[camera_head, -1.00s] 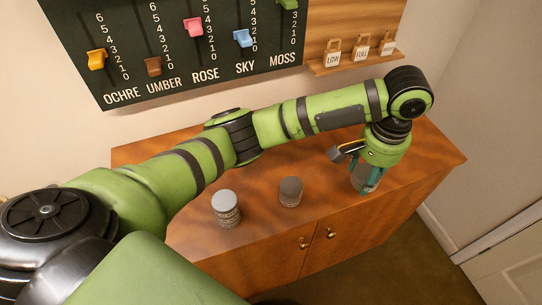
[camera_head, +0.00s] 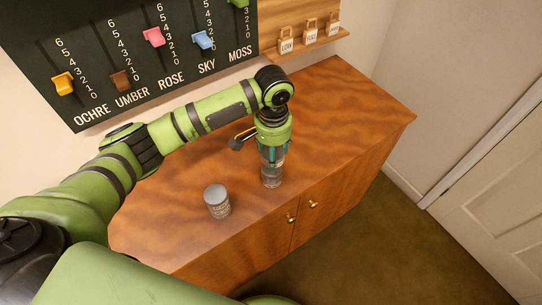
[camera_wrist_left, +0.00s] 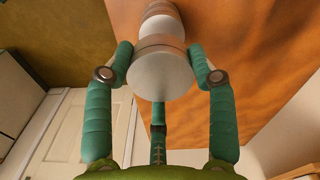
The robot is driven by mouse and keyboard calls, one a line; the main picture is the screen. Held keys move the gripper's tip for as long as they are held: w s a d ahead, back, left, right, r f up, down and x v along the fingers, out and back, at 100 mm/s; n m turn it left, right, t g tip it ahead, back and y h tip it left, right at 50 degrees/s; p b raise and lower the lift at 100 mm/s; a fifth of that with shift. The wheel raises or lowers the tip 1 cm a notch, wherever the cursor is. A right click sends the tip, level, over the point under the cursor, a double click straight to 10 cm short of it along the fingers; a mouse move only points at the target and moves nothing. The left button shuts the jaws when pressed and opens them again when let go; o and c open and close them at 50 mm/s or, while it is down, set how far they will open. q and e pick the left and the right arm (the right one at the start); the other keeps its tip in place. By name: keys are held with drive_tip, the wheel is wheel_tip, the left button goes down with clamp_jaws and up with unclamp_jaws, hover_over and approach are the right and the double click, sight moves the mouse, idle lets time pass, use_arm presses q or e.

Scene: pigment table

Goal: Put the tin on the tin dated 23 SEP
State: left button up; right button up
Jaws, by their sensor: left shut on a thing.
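My left gripper (camera_head: 272,152) is shut on a grey tin (camera_wrist_left: 160,75), seen between its teal fingers in the left wrist view. In the head view the held tin is directly over another grey tin (camera_head: 272,181), which stands on the wooden cabinet top. I cannot tell whether the two tins touch. The lower tin also shows beyond the held one in the left wrist view (camera_wrist_left: 160,26). A third grey tin (camera_head: 217,202) stands upright to the left, with dark print on its side. No date is readable on any tin. My right gripper is not in view.
The cabinet top (camera_head: 345,110) is clear to the right. Behind it hang a dark slider board (camera_head: 130,50) and a small shelf (camera_head: 305,42) with tags reading LOW and FULL. My left arm crosses above the cabinet's left part.

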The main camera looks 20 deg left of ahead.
use_arm(q)
drive_tip(key=shift+a+f, duration=0.15)
drive_tip(key=shift+f, duration=0.05)
wheel_tip(320, 180, down, 3)
drive_tip(key=shift+f+p, duration=0.15)
drive_tip(key=shift+p, duration=0.5)
drive_tip(key=shift+f, duration=0.3)
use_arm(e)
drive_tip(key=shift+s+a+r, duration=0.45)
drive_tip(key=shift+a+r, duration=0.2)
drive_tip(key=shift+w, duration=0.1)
use_arm(q)
drive_tip(key=shift+f, duration=0.15)
drive_tip(key=o, duration=1.2)
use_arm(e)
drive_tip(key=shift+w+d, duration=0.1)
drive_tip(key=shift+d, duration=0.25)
